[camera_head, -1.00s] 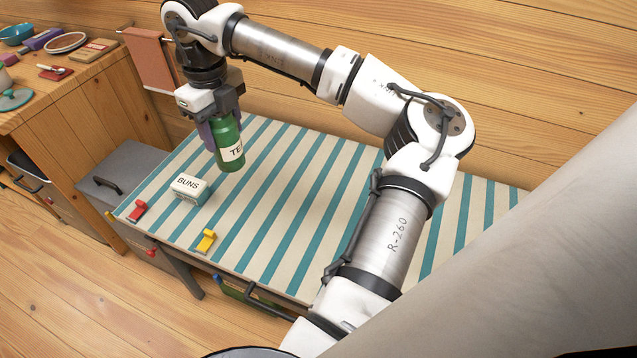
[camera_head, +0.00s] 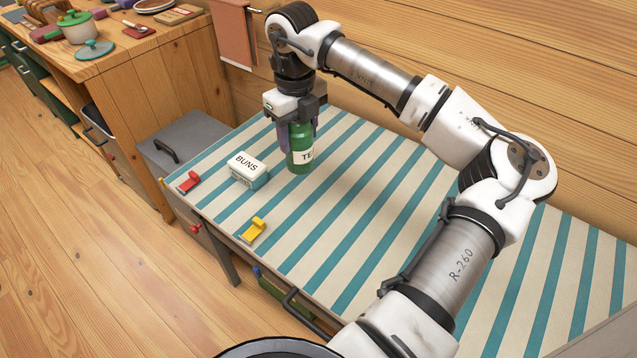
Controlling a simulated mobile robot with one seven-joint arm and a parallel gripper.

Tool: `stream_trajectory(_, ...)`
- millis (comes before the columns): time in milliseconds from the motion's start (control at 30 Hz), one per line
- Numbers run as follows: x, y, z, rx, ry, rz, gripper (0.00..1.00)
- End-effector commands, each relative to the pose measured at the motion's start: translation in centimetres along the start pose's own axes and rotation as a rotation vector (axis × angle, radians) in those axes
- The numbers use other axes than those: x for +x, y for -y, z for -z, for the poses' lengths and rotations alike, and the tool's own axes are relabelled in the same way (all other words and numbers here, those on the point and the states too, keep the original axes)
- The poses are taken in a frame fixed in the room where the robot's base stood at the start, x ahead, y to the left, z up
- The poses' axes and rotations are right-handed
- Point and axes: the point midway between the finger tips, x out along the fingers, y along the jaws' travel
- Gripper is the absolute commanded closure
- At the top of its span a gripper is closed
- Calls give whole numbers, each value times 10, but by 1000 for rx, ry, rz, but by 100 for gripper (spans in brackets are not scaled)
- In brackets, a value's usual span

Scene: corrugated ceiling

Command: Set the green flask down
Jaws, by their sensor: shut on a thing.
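The green flask (camera_head: 301,158), with a white label reading "TE", is upright over the striped table (camera_head: 385,210) near its far left part. My gripper (camera_head: 299,130) points down and is shut on the flask's upper part. The flask's base appears to be at the tabletop, but I cannot tell for certain whether it touches. The gripper hides the flask's top.
A box marked "BUNS" (camera_head: 248,170) stands just left of the flask. A red clip-like object (camera_head: 188,182) and a yellow one (camera_head: 253,230) are at the table's front edge. The wooden wall is behind. The table's middle and right are clear.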

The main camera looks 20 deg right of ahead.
Motion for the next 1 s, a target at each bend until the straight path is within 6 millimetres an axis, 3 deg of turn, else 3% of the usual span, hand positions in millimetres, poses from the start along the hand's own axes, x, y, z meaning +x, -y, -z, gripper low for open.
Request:
stream_trajectory(400, 106, -1, 1, 2, 0, -4, 81)
stream_trajectory(1000, 174, 0, 0, 1, 3, 1, 81)
